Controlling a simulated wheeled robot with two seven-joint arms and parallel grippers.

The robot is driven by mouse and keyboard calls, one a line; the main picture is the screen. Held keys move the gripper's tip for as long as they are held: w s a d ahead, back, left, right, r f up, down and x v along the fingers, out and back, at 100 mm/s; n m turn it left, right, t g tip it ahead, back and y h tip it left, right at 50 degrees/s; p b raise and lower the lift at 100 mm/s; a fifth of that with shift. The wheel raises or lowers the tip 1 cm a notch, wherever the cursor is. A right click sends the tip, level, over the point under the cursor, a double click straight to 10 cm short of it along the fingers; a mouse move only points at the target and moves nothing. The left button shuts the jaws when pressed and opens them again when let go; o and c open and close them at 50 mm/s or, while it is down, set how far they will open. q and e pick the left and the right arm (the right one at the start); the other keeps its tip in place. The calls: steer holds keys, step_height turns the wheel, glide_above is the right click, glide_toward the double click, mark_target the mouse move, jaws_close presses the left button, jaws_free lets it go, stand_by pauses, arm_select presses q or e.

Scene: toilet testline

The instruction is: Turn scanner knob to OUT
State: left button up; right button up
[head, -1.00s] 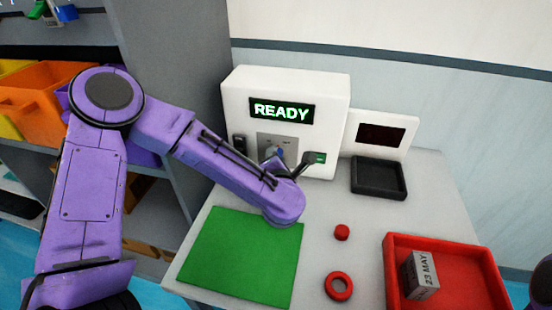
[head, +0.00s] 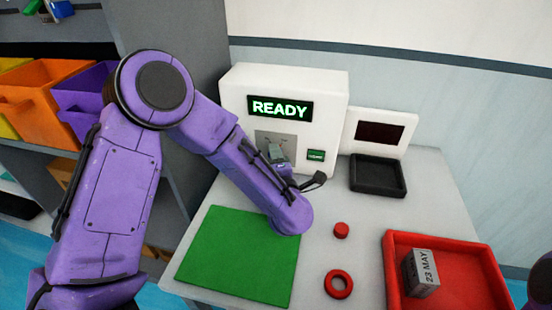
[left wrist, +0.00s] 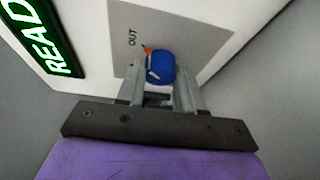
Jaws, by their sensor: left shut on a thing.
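The white scanner (head: 235,100) stands at the back of the table with READY lit in green. In the left wrist view its blue knob (left wrist: 163,66) sits on a grey plate (left wrist: 205,40). An orange mark at the knob's edge lies close to the word OUT (left wrist: 132,38). My left gripper (left wrist: 158,84) is shut on the knob, one finger on each side. In the head view the left gripper (head: 277,154) is at the scanner's grey plate, and the knob is mostly hidden. My right gripper is not in view.
A green button (head: 316,155) is on the scanner's front. To the right are a black tray (head: 378,188), a red cap (head: 341,230), a red ring (head: 339,284) and a red tray (head: 470,254) holding a grey box (head: 422,274) marked 23 MAY. A green mat (head: 238,255) lies in front.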

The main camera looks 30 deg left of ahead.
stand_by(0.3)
arm_select(q)
steer(key=o, duration=1)
steer(key=shift+o, duration=0.2)
steer(key=b+v, duration=0.1)
steer(key=v, duration=0.9)
steer(key=shift+s+d, duration=0.2)
